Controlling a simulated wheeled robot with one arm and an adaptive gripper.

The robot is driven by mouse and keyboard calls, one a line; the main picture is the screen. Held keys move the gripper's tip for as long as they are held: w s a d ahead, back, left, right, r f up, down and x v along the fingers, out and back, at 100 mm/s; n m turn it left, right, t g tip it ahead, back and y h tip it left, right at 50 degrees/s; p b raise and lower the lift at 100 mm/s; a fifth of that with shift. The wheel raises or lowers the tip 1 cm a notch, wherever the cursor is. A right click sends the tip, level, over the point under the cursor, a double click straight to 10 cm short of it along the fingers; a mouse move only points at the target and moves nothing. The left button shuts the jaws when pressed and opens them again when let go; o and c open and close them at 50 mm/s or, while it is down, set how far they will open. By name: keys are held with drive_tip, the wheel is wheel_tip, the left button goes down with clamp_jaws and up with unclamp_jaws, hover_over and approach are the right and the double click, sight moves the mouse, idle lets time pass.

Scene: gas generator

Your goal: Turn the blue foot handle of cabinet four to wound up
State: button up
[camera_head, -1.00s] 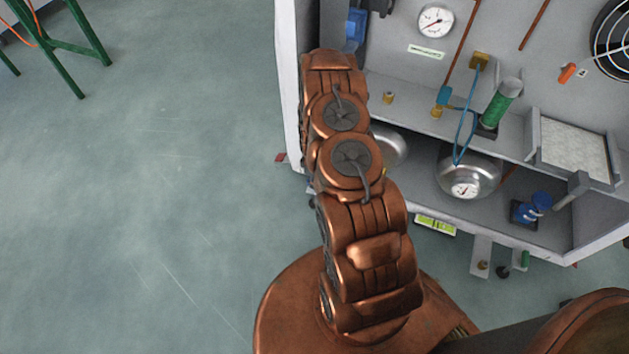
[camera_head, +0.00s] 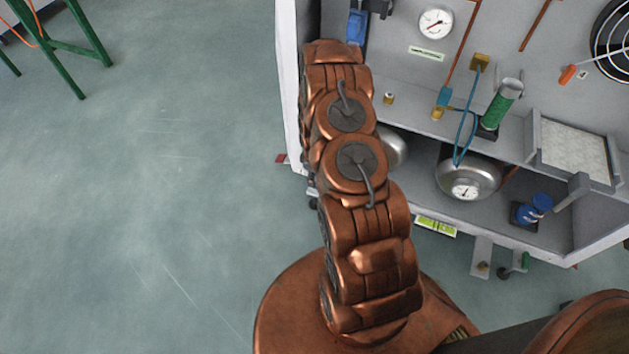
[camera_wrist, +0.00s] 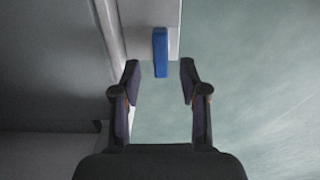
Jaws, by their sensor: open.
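A blue foot handle (camera_wrist: 160,52) shows in the wrist view as a narrow upright block against a light grey plate (camera_wrist: 143,20) of the cabinet. My gripper (camera_wrist: 160,83) is open and empty, its two dark fingers spread to the left and right. The handle lies just beyond the fingertips, roughly in line with the gap between them. In the head view the cabinet (camera_head: 284,70) stands at the right. My arm hides its lower left corner there, and neither my gripper nor this handle can be made out in that view.
A green stand (camera_head: 85,45) is far left. Open floor (camera_head: 150,200) lies left.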

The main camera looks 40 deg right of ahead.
wheel_tip(320, 180, up, 9)
idle(0.5)
idle(0.5)
drive_tip(key=s+a+r+m+p, duration=0.1)
drive_tip(key=s+a+r+p, duration=0.35)
drive_tip(key=r, duration=1.05)
drive_tip(key=s+a+r+m+p, duration=0.1)
drive_tip(key=a+r+p, duration=0.5)
drive_tip(key=r, duration=0.8)
drive_tip(key=s+a+r+m+p, duration=0.1)
drive_tip(key=s+a+r+p, duration=0.2)
drive_tip(key=r+p, duration=0.8)
drive_tip(key=s+a+r+m+p, duration=0.1)
drive_tip(key=s+a+r+p, duration=0.1)
drive_tip(key=s+r, duration=0.5)
drive_tip(key=s+a+r+m+g+p, duration=0.1)
drive_tip(key=s+a+r+p, duration=0.2)
drive_tip(key=s+r, duration=0.5)
drive_tip(key=s+a+r+m+p, duration=0.1)
drive_tip(key=s+a+r+p, duration=0.2)
drive_tip(key=r, duration=1.1)
drive_tip(key=s+p, duration=0.2)
drive_tip(key=s, duration=0.2)
drive_tip(key=shift+s+r+g, duration=0.2)
drive_tip(key=shift+r+g, duration=0.2)
drive_tip(key=shift+d+m, duration=0.1)
drive_tip(key=shift+m, duration=0.2)
